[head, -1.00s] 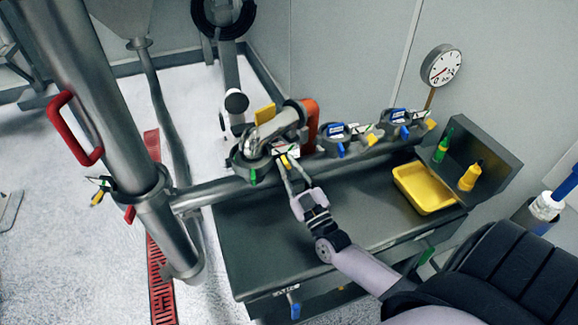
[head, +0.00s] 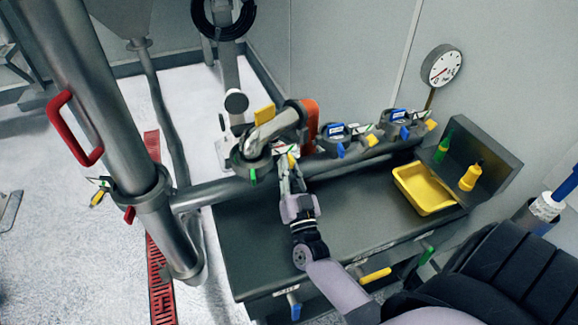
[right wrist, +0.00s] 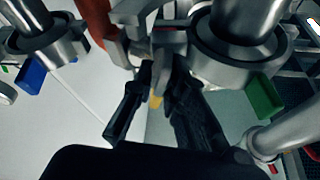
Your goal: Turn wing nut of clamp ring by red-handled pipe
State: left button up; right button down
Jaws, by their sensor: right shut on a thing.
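The red-handled pipe (head: 85,100) is the large steel pipe at the left of the head view, with a red handle (head: 72,130). Its clamp ring (head: 140,188) has a yellow wing nut (head: 97,198) at its left side, with no gripper near it. My right gripper (head: 289,165) is at the middle clamp assembly (head: 250,160) on the bench. In the right wrist view its dark fingers (right wrist: 157,90) are shut on a small yellow wing nut (right wrist: 155,101), largely hidden between them. My left gripper does not show.
A green tab (right wrist: 264,97) and a blue tab (right wrist: 31,75) flank my fingers in the wrist view. More clamps (head: 345,140) stand to the right along the pipe. A yellow tray (head: 425,190) sits on the bench (head: 240,240), whose front part is bare.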

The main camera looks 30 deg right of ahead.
jog(key=m+g+h, duration=0.1)
jog(key=m, duration=0.2)
jog(key=m+g+h+p, duration=0.1)
jog(key=m, duration=0.3)
jog(key=shift+h, duration=0.4)
jog(key=shift+m+g, duration=0.3)
jog(key=shift+m, duration=0.1)
jog(key=c, duration=1.7)
grip_release()
jog(key=shift+s+a+f, duration=0.15)
jog(key=shift+s+f, duration=0.05)
jog(key=shift+s, duration=0.1)
jog(key=v, duration=1.1)
jog(key=shift+s+a, duration=0.1)
jog(key=shift+s, duration=0.05)
